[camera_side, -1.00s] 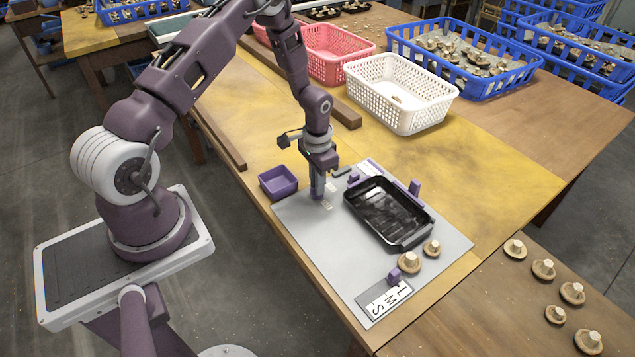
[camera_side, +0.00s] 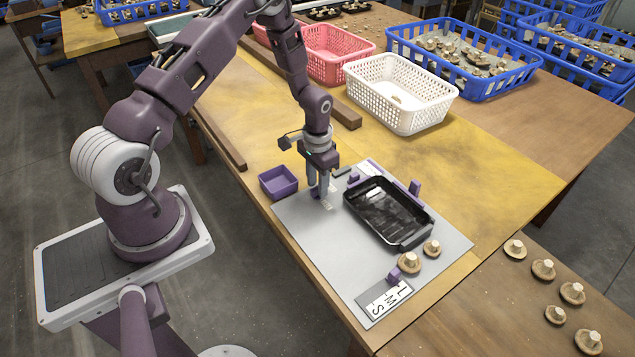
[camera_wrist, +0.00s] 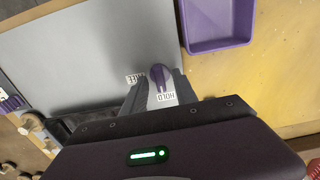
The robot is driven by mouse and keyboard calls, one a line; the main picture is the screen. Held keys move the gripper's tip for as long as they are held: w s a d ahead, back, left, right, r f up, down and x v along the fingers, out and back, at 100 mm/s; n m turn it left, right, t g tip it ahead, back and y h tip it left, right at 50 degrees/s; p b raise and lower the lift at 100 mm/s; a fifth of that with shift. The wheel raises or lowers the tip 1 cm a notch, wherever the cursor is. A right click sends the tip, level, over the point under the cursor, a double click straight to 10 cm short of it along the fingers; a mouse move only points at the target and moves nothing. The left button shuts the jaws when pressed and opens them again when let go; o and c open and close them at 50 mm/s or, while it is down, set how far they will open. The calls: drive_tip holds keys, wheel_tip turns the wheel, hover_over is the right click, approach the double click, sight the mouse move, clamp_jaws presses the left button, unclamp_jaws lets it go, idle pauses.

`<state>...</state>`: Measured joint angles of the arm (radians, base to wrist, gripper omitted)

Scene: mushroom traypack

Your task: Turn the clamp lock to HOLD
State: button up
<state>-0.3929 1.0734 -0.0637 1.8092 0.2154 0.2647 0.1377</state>
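The clamp lock is a small purple knob (camera_wrist: 158,76) on the grey board, beside two printed labels. In the wrist view its lower end points at the HOLD label (camera_wrist: 166,97); the FREE label (camera_wrist: 135,78) lies to its left. My gripper (camera_wrist: 161,82) is open, with one finger on each side of the knob and gaps visible. In the side view my gripper (camera_side: 318,192) stands low over the board with its fingers apart, and the knob (camera_side: 314,192) shows partly between them.
A black tray (camera_side: 429,219) lies on the grey board (camera_side: 325,255) right of my gripper, with purple clamp blocks (camera_side: 414,187) around it. A purple bin (camera_side: 279,181) stands close on the left. Two mushrooms (camera_side: 409,262) and a size card (camera_side: 384,300) lie toward the front.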

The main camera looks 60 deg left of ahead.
wheel_tip(320, 180, up, 7)
drive_tip(key=shift+r, duration=0.1)
idle(0.3)
drive_tip(key=shift+r, duration=0.2)
wheel_tip(320, 180, up, 9)
drive_tip(key=t, duration=0.1)
hover_over(317, 187)
drive_tip(key=d, duration=0.2)
drive_tip(key=s+d+r+t+y, duration=0.1)
drive_tip(key=s+d+r, duration=0.15)
drive_tip(key=r, duration=0.35)
drive_tip(key=s+d+r, duration=0.2)
drive_tip(key=s+r, duration=0.1)
drive_tip(key=r, duration=0.3)
drive_tip(key=s+d+r+t, duration=0.1)
drive_tip(key=s+d+r, duration=0.2)
drive_tip(key=s, duration=0.6)
drive_tip(key=s+d+r+t+h, duration=0.1)
drive_tip(key=s+d+r, duration=0.3)
drive_tip(key=s, duration=0.4)
drive_tip(key=shift+s+d+r+t, duration=0.15)
drive_tip(key=shift+s+r+t, duration=0.3)
drive_tip(key=shift+t, duration=0.35)
